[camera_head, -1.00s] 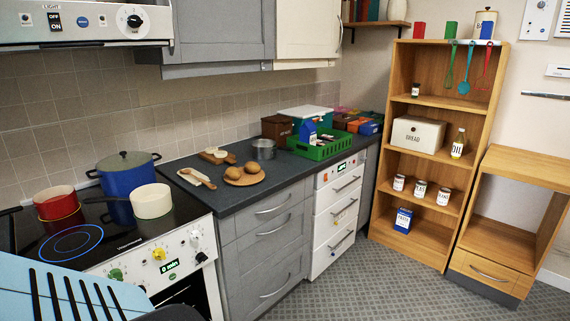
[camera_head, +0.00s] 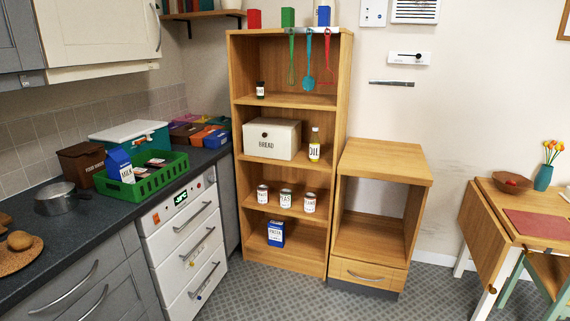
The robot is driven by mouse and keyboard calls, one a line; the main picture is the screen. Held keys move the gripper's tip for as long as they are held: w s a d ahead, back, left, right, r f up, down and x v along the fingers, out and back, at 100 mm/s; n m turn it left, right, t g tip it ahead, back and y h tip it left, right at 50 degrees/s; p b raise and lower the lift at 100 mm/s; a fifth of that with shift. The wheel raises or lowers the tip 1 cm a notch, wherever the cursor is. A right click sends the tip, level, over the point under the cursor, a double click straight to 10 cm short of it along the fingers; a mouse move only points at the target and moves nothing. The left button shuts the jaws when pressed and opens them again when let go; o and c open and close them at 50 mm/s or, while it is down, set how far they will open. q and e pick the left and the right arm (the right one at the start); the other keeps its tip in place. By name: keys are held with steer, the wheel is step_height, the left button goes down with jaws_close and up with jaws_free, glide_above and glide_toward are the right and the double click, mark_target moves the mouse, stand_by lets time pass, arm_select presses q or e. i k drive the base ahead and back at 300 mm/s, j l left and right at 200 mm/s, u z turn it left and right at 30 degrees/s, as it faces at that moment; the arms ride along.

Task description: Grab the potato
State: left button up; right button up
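Brown potatoes (camera_head: 20,240) sit on a round wooden board (camera_head: 22,258) at the far left of the dark counter, partly cut off by the picture's left edge. Neither of my grippers shows in the head view now, so I cannot see how they stand relative to the potatoes.
A metal pot (camera_head: 62,198) and a green crate (camera_head: 142,180) with a milk carton (camera_head: 119,165) stand on the counter (camera_head: 75,226). A wooden shelf (camera_head: 236,135) and a low wooden cabinet (camera_head: 385,160) stand along the back. A folding table (camera_head: 500,205) is at the right. Grey floor is open in front.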

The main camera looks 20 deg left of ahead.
mark_target(20, 240)
steer(key=i+u, duration=0.5)
steer(key=i+l+u, duration=0.25)
steer(key=i+u, duration=0.5)
steer(key=u, duration=0.15)
steer(key=i+l+u, duration=0.2)
steer(key=u, duration=0.15)
steer(key=i+l+u, duration=0.15)
steer(key=u, duration=0.25)
